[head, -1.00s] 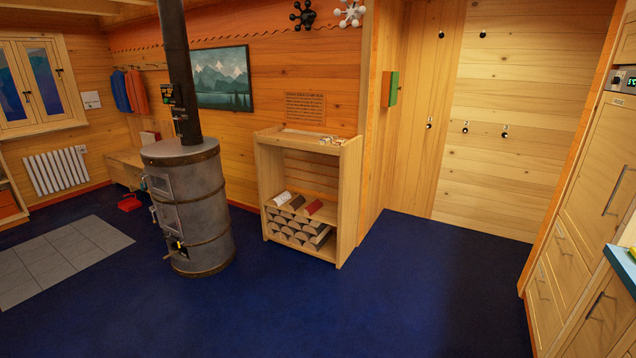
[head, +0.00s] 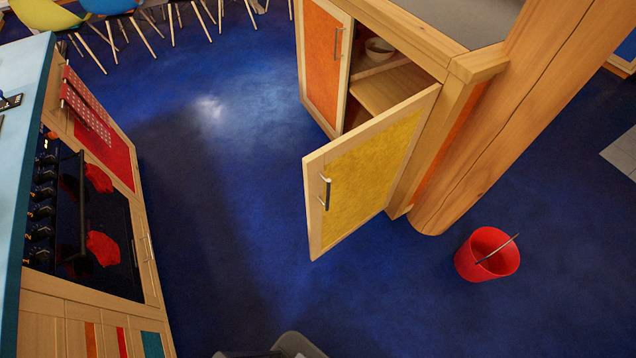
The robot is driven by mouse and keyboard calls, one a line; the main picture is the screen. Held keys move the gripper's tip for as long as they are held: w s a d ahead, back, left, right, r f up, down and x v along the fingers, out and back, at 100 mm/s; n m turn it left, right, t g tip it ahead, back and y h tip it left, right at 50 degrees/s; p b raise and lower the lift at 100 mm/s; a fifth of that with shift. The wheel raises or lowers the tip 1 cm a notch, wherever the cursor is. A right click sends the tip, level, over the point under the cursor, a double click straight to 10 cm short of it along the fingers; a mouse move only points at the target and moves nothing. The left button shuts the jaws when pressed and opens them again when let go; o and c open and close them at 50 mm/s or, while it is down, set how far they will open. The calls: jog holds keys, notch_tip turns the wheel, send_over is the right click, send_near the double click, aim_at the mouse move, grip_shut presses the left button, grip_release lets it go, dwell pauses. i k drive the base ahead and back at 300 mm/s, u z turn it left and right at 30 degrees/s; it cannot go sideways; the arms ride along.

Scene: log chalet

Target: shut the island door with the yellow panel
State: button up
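The island door with the yellow panel (head: 372,165) stands open in the head view, swung out from the wooden island (head: 465,66). Its hinge side is at the right, by the corner post. Its free edge, with a metal bar handle (head: 325,193), points left and toward me over the blue floor. The open compartment shows a shelf (head: 388,88) and a bowl (head: 379,47). A door with an orange panel (head: 324,62) is on its left and looks shut.
A red bucket (head: 478,262) stands on the floor right of the yellow door, near a thick wooden post (head: 500,125). A counter with a black oven (head: 95,215) runs along the left. Chairs (head: 120,8) stand at the back. Floor between counter and island is clear.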

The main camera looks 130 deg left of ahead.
aim_at(348, 180)
jog(key=u, duration=3.7)
jog(key=i, duration=1)
jog(key=k, duration=1)
jog(key=u, duration=1.2)
jog(key=i, duration=0.9)
jog(key=z, duration=1.1)
